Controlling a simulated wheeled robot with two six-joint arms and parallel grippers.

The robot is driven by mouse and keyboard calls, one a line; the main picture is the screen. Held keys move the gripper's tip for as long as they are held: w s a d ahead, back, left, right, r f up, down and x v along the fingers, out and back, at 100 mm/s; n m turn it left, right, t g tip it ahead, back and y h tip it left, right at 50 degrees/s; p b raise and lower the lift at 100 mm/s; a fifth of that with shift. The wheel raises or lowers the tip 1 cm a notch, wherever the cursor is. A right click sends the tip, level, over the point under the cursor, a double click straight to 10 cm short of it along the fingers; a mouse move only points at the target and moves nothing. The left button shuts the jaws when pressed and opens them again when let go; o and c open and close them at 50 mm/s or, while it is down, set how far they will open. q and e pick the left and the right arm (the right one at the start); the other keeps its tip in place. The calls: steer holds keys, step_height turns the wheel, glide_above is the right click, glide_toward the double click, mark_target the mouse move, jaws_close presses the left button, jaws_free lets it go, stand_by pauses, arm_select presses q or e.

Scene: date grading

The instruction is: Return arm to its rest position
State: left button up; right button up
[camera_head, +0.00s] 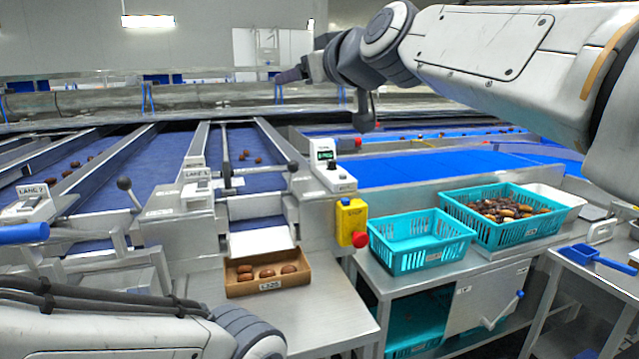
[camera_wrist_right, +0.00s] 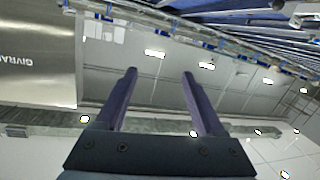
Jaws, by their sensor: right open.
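My right arm reaches in from the upper right in the head view, raised high above the sorting lanes. Its gripper (camera_head: 291,75) points left, near the back wall. In the right wrist view the two purple fingers of the right gripper (camera_wrist_right: 160,78) stand apart with nothing between them; behind them are ceiling lights and wall. My left arm lies across the lower left of the head view, and its gripper is not in view.
A cardboard box (camera_head: 238,290) with several dates sits under a lane chute. An empty-looking teal crate (camera_head: 408,263) and a teal crate of dates (camera_head: 500,235) stand on the right bench. A yellow box with a red button (camera_head: 350,222) is beside the lane.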

steer(key=w+d+f+m+g+h, duration=0.1)
steer(key=d+f+h, duration=0.1)
steer(key=f, duration=0.6)
steer(key=w+d+f+m+g+h, duration=0.1)
steer(key=d+f+g, duration=0.15)
steer(key=f, duration=0.45)
steer(key=s+d+f+m+g+h, duration=0.15)
steer(key=s+d+f, duration=0.25)
steer(key=f, duration=0.5)
steer(key=s+d+f+m+g+h, duration=0.15)
steer(key=s+d+f, duration=0.25)
steer(key=f, duration=0.5)
steer(key=s+d+f+m+g+h, duration=0.1)
steer(key=s+d+f+g, duration=0.15)
steer(key=d+f, duration=0.45)
steer(key=s+d+f+m+g+h, duration=0.1)
steer(key=s+d+f+m+g, duration=0.15)
steer(key=s+f, duration=0.9)
steer(key=s+a+f+n+g+y+b, duration=0.1)
steer(key=s+a+f+n+g+b, duration=0.2)
steer(key=s+a+f+n+b, duration=1.05)
step_height(320, 180, up, 33)
steer(key=a+m+p, duration=0.1)
steer(key=m+p, duration=0.4)
steer(key=p, duration=2)
steer(key=shift+w+f+m, duration=0.15)
steer(key=shift+m, duration=0.15)
